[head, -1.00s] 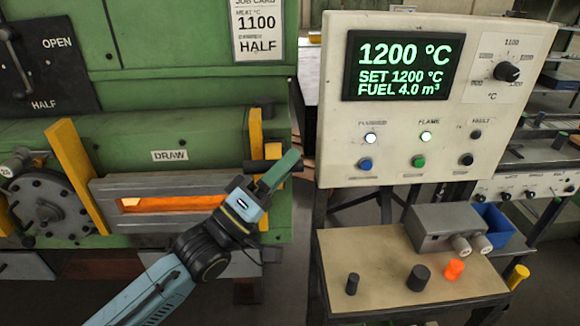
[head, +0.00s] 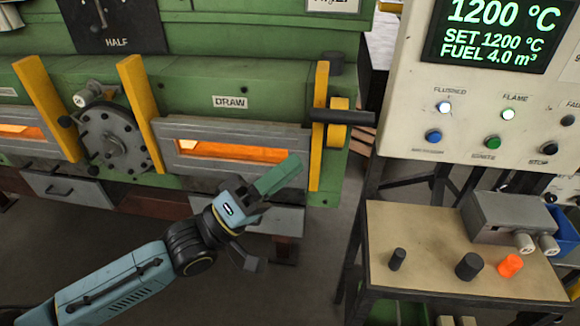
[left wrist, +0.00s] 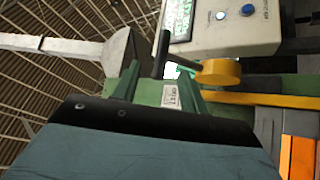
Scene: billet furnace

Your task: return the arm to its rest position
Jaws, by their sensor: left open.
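My left gripper (head: 262,216) is open and empty, its green-grey fingers spread apart. It is in front of the furnace, below and left of the black handle bar (head: 343,117), and apart from it. The left arm reaches in from the lower left. In the left wrist view the fingers (left wrist: 160,85) point up, with the black bar (left wrist: 161,53) and yellow disc (left wrist: 218,72) beyond them. My right gripper is not in view.
The green furnace (head: 285,84) has a glowing draw opening (head: 240,152). A control panel (head: 400,125) reading 1200 °C stands at right. Below it, a small table (head: 420,225) holds dark cylinders, an orange piece (head: 510,265) and a grey box (head: 510,218). Floor shows between furnace and table.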

